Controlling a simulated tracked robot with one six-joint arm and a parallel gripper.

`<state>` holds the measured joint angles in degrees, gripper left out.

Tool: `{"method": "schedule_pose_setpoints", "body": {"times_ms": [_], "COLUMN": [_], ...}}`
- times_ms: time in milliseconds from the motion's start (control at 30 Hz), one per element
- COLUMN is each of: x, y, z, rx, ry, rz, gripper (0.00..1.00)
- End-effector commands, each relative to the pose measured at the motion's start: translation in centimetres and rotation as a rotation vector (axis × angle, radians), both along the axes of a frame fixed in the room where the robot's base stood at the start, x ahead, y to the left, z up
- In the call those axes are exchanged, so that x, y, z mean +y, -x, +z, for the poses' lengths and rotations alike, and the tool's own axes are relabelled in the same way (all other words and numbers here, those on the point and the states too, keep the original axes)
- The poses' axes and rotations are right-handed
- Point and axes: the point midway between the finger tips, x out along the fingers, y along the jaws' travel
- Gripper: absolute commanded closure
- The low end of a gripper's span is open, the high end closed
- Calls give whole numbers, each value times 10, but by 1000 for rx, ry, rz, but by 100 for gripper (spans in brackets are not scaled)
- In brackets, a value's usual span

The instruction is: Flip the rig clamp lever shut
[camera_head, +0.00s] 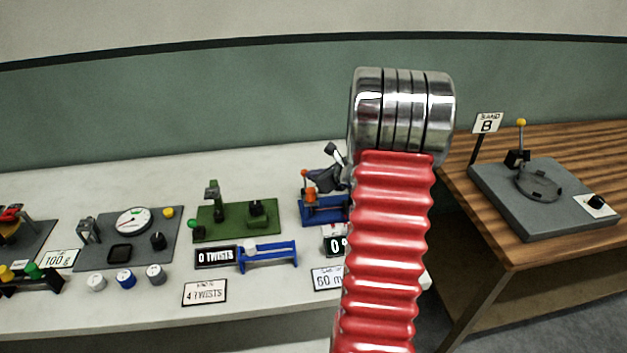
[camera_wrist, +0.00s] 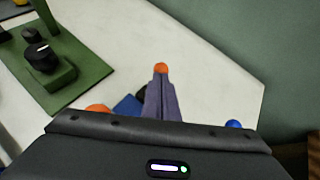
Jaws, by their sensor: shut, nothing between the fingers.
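A blue rig (camera_head: 322,214) with an orange clamp (camera_head: 307,196) stands on the pale bench, left of my red arm. An upright orange-topped part, perhaps its lever, shows at the rig's left; I cannot tell its exact position. A dark grey shape just right of it may be part of the rig or my gripper. Bits of the orange clamp (camera_wrist: 98,107) and blue base (camera_wrist: 127,104) show behind the gripper body, which hides most of the rig.
Left of the rig are a green rig (camera_head: 236,221), a blue stand (camera_head: 272,254) with a "0 TWISTS" display, and a grey gauge plate (camera_head: 128,238). A wooden table (camera_head: 545,245) with a grey rig (camera_head: 545,205) and sign B is at right. The bench front has small cards.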

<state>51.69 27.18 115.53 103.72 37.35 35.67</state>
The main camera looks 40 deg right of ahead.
Motion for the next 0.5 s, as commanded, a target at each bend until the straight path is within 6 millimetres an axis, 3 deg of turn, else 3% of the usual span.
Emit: {"method": "schedule_pose_setpoints", "body": {"times_ms": [500], "x": [0], "y": [0], "z": [13], "rx": [-2], "ry": [1], "rz": [0], "gripper": [100]}}
